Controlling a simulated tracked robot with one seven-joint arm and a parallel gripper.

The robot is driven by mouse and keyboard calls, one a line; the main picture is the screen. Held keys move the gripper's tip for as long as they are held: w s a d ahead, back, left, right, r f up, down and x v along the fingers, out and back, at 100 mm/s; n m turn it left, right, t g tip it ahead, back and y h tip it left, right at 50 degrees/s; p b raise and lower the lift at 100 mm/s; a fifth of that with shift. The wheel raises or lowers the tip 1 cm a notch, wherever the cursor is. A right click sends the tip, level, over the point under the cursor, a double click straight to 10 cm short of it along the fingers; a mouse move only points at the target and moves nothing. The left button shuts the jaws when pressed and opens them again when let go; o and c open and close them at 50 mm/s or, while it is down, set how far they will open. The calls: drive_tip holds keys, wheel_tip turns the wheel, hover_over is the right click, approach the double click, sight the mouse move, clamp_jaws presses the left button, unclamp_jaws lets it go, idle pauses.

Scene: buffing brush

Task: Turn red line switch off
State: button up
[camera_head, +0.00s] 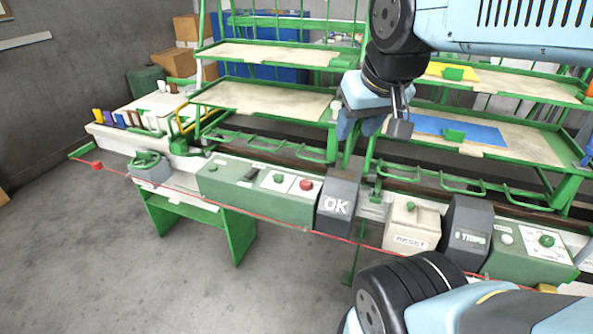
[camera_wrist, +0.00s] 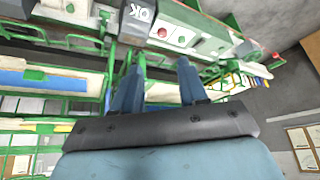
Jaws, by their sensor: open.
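A thin red line (camera_head: 265,218) runs along the front of the long console, with a small red block (camera_head: 97,165) at its far left end. A small red piece (camera_wrist: 275,56) shows at the right in the wrist view. A grey box with a green handle (camera_head: 148,162) sits near the line's left end. A red button (camera_head: 306,184) is on the green control box; it also shows in the wrist view (camera_wrist: 162,32). My gripper (camera_head: 358,131) is open and empty, above and behind the console, apart from everything. Its two blue fingers (camera_wrist: 159,80) show in the wrist view.
A dark "OK" box (camera_head: 337,202), a beige "RESET" box (camera_head: 411,228) and a dark counter box (camera_head: 466,232) stand along the console. Green-framed shelves (camera_head: 262,97) rise behind it. Open floor (camera_head: 90,255) lies at the front left.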

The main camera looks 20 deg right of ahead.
drive_tip(key=shift+o, duration=1.3)
drive_tip(key=shift+w+d, duration=0.1)
drive_tip(key=shift+w, duration=0.05)
drive_tip(key=shift+o, duration=0.7)
drive_tip(key=shift+w, duration=0.35)
drive_tip(key=shift+o, duration=0.5)
drive_tip(key=w+f+m+g, duration=0.1)
drive_tip(key=w+m, duration=0.2)
drive_tip(key=w, duration=0.4)
drive_tip(key=shift+f+y, duration=0.25)
drive_tip(key=shift+y, duration=0.05)
drive_tip(key=m+g, duration=0.5)
drive_tip(key=m, duration=0.6)
hover_over(307, 182)
wheel_tip(307, 182, down, 20)
wheel_tip(307, 182, down, 12)
drive_tip(key=shift+w+f, duration=0.1)
drive_tip(key=shift+f, duration=0.15)
drive_tip(key=c, duration=1.1)
